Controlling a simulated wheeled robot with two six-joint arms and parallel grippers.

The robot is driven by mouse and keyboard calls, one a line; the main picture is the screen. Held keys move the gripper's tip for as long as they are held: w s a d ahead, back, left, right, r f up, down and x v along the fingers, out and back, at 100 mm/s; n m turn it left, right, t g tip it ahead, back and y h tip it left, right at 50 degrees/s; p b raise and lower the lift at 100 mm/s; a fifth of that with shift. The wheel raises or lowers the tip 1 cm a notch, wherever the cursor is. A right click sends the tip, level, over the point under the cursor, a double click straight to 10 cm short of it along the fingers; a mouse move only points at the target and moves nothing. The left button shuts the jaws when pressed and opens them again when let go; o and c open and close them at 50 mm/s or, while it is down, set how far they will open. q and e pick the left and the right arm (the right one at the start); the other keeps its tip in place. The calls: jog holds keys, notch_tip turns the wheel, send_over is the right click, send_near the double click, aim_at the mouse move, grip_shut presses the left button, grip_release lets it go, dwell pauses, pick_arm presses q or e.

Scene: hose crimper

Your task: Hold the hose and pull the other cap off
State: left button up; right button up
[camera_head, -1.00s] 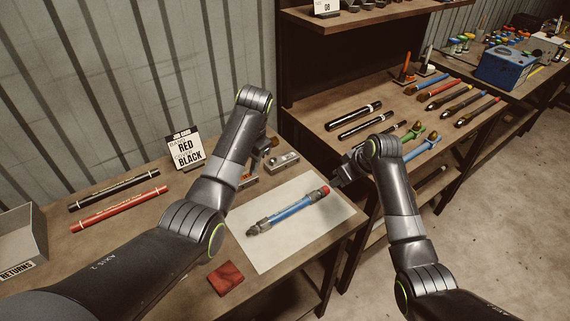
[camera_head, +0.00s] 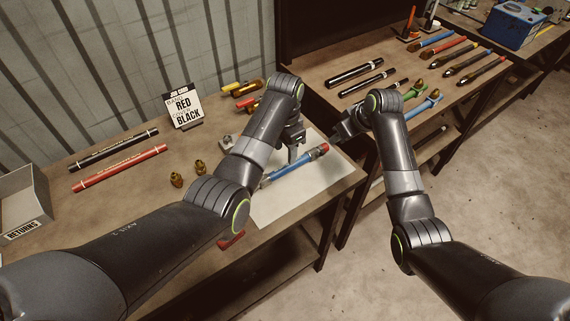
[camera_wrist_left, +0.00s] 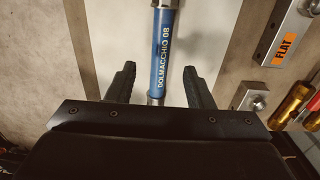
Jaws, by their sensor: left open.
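The blue hose (camera_head: 297,167) lies on the white sheet (camera_head: 290,205) on the near bench. A red cap (camera_head: 324,148) is on its far right end. My left gripper (camera_head: 295,155) is over the hose, pointing down. In the left wrist view the hose (camera_wrist_left: 161,55) runs between the two open fingers of my left gripper (camera_wrist_left: 160,85), with a gap on each side. My right gripper (camera_head: 346,130) is right of the red cap, apart from it. Its fingers are too dark and small to read.
A job card (camera_head: 183,106) stands at the back of the near bench. A black tube (camera_head: 115,150) and a red tube (camera_head: 120,168) lie left, by a RETURNS bin (camera_head: 22,205). Brass fittings (camera_head: 188,175) sit nearby. A metal block marked FLAT (camera_wrist_left: 285,35) lies beside the sheet.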

aim_at(285, 167)
pick_arm(q)
notch_tip(285, 167, down, 8)
jog(key=shift+r, duration=0.25)
grip_shut()
dwell(0.7)
dwell(0.4)
grip_release()
